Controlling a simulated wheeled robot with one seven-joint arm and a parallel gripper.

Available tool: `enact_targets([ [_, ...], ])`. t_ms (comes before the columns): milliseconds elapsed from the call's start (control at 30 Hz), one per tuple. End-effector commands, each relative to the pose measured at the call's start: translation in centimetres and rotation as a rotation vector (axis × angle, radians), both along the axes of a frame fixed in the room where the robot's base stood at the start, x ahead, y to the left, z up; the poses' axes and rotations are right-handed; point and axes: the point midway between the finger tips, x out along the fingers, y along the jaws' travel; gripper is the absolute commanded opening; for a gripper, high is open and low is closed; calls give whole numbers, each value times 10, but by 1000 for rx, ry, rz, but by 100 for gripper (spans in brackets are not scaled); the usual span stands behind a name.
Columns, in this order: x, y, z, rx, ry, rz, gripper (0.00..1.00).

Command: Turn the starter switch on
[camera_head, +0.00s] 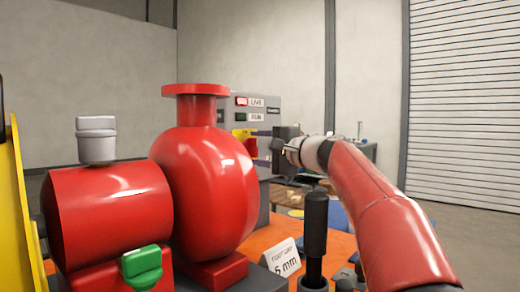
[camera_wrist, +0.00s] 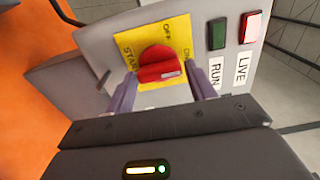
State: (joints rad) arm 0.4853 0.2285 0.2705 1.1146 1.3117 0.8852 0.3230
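The starter switch is a red rotary knob (camera_wrist: 158,66) on a yellow plate (camera_wrist: 127,42) marked START, OFF and ON, on a grey panel box. The knob's raised grip lies roughly across the wrist picture, with a pale mark near its right end. In the head view the knob (camera_head: 251,148) is partly seen behind the red pump. My gripper (camera_wrist: 164,84) is open in front of the switch, one finger on each side of the knob, with small gaps visible. Whether either finger touches it I cannot tell. My gripper also shows in the head view (camera_head: 272,145).
Beside the switch are a dark green RUN lamp (camera_wrist: 217,34) and a brighter red LIVE lamp (camera_wrist: 250,27). The large red pump (camera_head: 205,190) stands left of my arm. A black upright handle (camera_head: 315,235) and a "6 mm" card (camera_head: 284,260) stand nearby on the orange base.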

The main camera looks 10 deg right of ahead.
Motion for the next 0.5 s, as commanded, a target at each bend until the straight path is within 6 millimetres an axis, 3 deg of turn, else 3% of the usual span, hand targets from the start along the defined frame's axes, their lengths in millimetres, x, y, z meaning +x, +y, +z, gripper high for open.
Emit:
enact_targets([
  [100, 0, 0, 0, -1, -1, 1, 69],
  [500, -10, -8, -2, -3, -1, -2, 69],
])
